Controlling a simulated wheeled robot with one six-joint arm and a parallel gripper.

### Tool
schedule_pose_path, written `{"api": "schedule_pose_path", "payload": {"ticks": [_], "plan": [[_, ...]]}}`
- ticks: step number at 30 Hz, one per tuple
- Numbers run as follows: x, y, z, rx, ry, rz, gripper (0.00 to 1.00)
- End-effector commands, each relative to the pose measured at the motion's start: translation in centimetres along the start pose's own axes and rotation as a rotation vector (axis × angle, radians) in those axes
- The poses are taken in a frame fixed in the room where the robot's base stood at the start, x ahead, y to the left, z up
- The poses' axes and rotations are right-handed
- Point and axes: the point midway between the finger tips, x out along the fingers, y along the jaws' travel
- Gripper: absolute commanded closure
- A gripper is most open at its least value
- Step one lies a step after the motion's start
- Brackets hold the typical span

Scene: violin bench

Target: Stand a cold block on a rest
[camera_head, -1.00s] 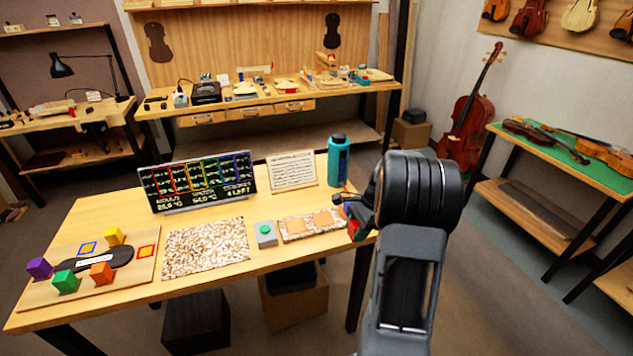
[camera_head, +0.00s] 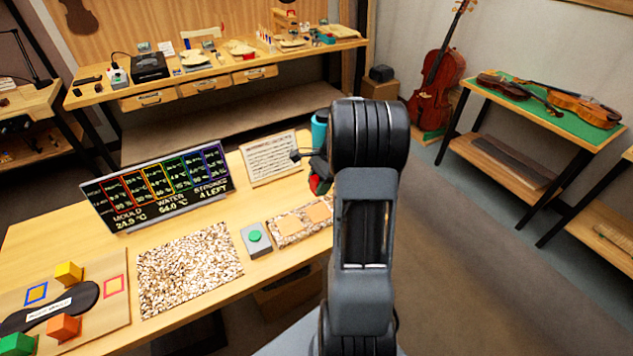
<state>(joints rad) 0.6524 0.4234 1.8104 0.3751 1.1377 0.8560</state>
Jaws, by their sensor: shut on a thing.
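My gripper (camera_head: 308,164) is at the right of the bench, partly hidden behind my own arm. It is shut on a red block (camera_head: 319,184), held near a blue bottle (camera_head: 319,131). Most of the red block is hidden. A speckled board with two tan pads (camera_head: 288,233) lies just below and left of the gripper. A yellow block (camera_head: 69,273), an orange block (camera_head: 63,327) and a green block (camera_head: 17,344) stand around a black plate (camera_head: 82,296) on a wooden board at lower left. I cannot tell which block is cold.
A display panel (camera_head: 160,186) and a printed card (camera_head: 269,158) stand at the back of the bench. A grey box with a green button (camera_head: 256,239) sits between a pebbled mat (camera_head: 190,270) and the speckled board. Open floor (camera_head: 480,270) lies to the right.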

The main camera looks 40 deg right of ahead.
Motion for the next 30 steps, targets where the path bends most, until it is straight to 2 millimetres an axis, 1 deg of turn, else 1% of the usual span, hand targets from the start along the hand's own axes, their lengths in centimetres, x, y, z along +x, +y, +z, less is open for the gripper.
{"api": "schedule_pose_path", "payload": {"ticks": [8, 14, 20, 30], "plan": [[-0.1, 0.0, 0.1, 0.000, -0.002, 0.001, 0.81], [1.2, 0.0, -0.4, 0.000, -0.003, 0.001, 0.81], [3.1, 0.0, -1.2, 0.000, -0.004, 0.001, 0.81], [7.0, 0.0, -2.8, 0.001, -0.004, 0.001, 0.81]]}}
